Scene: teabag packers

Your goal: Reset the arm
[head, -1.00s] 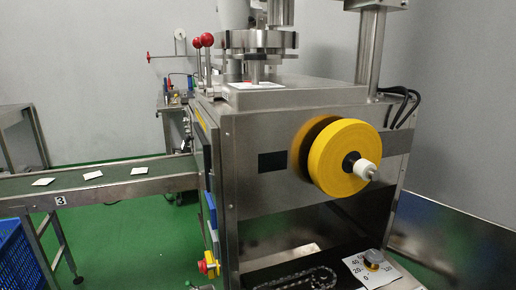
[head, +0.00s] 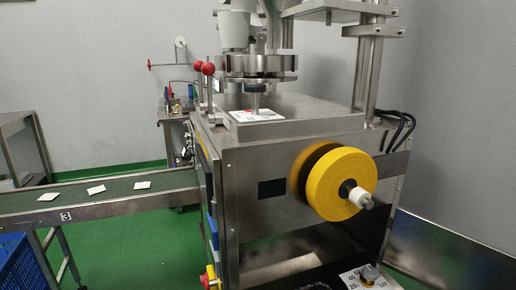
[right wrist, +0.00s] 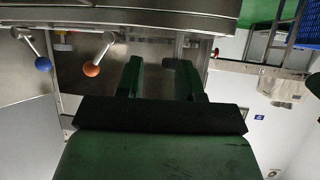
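My right gripper (right wrist: 160,78) shows in the right wrist view with its two dark fingers apart and nothing visible between them. No gripper or arm shows in the head view, so my left gripper is out of sight. The steel packing machine (head: 285,165) fills the right half of the head view. A yellow tape roll (head: 338,184) is on its front face, with a white hub in the middle. In the right wrist view, a blue-knobbed lever (right wrist: 43,63) and an orange-knobbed lever (right wrist: 92,69) are left of the fingers, apart from them.
A conveyor (head: 112,203) with several flat white packets runs left from the machine. A blue crate (head: 16,262) stands at the lower left. A numbered dial (head: 368,273) is at the bottom right. Green floor shows below the conveyor.

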